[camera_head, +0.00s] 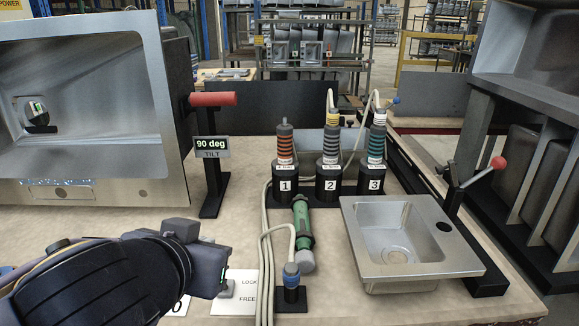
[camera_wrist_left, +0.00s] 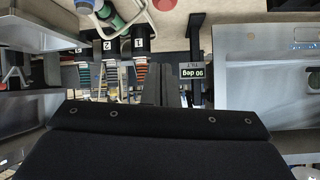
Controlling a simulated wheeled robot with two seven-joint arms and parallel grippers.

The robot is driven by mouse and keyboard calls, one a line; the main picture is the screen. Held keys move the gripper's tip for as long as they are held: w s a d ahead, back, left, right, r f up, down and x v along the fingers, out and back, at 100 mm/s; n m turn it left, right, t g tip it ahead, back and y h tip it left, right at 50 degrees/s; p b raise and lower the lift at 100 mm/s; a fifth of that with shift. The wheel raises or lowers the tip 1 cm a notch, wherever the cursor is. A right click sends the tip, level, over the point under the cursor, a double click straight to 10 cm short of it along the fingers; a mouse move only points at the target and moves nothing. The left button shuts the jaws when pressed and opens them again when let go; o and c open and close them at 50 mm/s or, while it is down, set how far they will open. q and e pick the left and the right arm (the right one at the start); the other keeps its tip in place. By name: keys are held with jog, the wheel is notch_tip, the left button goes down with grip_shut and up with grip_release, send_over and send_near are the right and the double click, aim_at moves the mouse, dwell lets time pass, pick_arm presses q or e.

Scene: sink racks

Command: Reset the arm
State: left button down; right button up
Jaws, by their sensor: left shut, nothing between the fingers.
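My left arm comes in from the lower left in the head view. Its gripper (camera_head: 226,289) is low over the bench, beside the white LOCK/FREE label (camera_head: 236,292). The fingers are shut and empty; they also show in the left wrist view (camera_wrist_left: 167,88), which is upside down. The gripper is apart from the green tool (camera_head: 302,227) lying to its right and from the blue-topped plug (camera_head: 291,272). My right gripper does not show in either view.
Numbered holders with banded tools (camera_head: 284,150) stand behind the green tool. A small steel sink (camera_head: 408,240) is at right, near a red-knobbed lever (camera_head: 497,163). A large tilted sink (camera_head: 85,120) and a 90 deg display (camera_head: 211,143) are at left. Cables run along the bench middle.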

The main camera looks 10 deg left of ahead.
pick_arm(q)
jog(key=s+f+n+g+h, duration=0.1)
jog(key=s+f+g+h, duration=0.25)
jog(key=f, duration=0.75)
jog(key=s+f+n+g+h, duration=0.15)
jog(key=s+f, duration=0.25)
jog(key=f, duration=0.6)
notch_tip(320, 180, up, 23)
jog(key=m+p, duration=0.1)
jog(key=p, duration=2.1)
jog(key=shift+w+a+g+h, duration=0.2)
jog(key=shift+a+g+h, duration=0.1)
jog(key=shift+a, duration=0.15)
jog(key=shift+f, duration=0.15)
